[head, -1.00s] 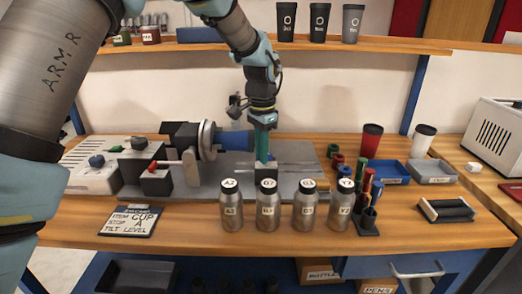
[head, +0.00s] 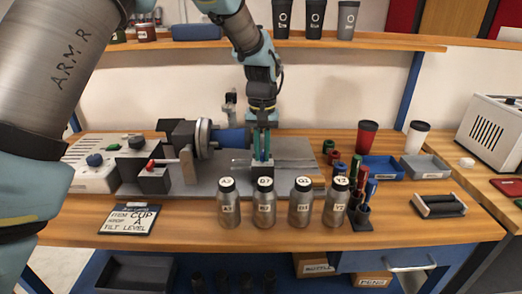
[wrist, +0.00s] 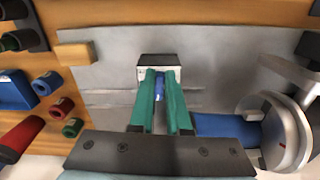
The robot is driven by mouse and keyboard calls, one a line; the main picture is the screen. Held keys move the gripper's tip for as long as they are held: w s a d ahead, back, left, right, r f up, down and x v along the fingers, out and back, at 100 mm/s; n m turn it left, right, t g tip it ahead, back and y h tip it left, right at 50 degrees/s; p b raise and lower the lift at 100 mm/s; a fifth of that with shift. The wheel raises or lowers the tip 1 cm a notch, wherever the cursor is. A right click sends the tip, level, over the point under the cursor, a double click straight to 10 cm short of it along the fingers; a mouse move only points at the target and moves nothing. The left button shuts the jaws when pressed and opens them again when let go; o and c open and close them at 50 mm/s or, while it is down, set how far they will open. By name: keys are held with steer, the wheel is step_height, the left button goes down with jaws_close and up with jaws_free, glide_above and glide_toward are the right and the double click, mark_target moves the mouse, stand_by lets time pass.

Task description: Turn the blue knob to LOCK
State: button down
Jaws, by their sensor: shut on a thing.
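The blue knob (wrist: 159,90) shows in the wrist view between the two green fingers of my gripper (wrist: 160,80). The fingers are shut on it from both sides and hide most of it. It sits at a small block (wrist: 159,61) with a dark top and a pale face; any marks on that face are too small to read. In the head view my gripper (head: 262,157) points straight down over the grey base plate (head: 225,180), and the knob is hidden by the fingers. Which way the knob points cannot be told.
A chuck with a blue cylinder (head: 235,138) stands just left of my gripper. Several steel bottles (head: 265,208) line the front of the plate. Cups and trays stand at the right.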

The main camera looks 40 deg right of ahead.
mark_target(263, 156)
steer(key=shift+n, duration=0.5)
steer(key=c, duration=0.9)
jaws_free()
steer(key=shift+s, duration=0.1)
step_height(263, 156, up, 11)
steer(key=shift+f+b, duration=0.1)
steer(key=shift+b, duration=0.75)
